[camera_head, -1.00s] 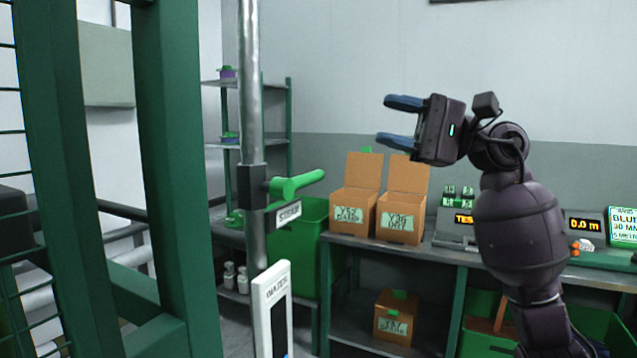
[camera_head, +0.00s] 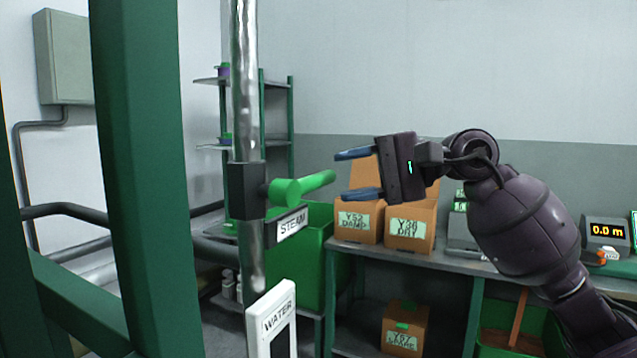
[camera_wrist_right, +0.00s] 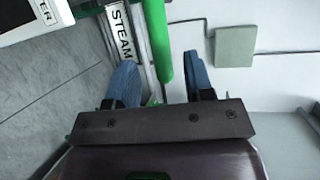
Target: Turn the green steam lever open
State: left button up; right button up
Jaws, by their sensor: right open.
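The green steam lever (camera_head: 304,187) sticks out to the right from a dark valve block (camera_head: 247,190) on a vertical metal pipe. A STEAM label (camera_head: 292,224) hangs just below it. My right gripper (camera_head: 348,175) is open and empty, its blue fingers pointing left toward the lever's free end. In the head view the lever tip lies close to the fingertips, at a height between them. In the right wrist view the lever (camera_wrist_right: 158,42) reaches down into the space between the two fingers (camera_wrist_right: 160,85); contact is not visible. My left gripper is not in view.
A white WATER panel (camera_head: 271,322) stands below the valve. A green frame post (camera_head: 140,170) is at the left. Behind are a bench with cardboard boxes (camera_head: 408,226), a green bin (camera_head: 316,262) and a shelf (camera_head: 219,147). The air around the lever is free.

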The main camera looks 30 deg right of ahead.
aim_at(328, 179)
jog(key=shift+x, duration=2.4)
jog(key=shift+c, duration=0.2)
grip_shut()
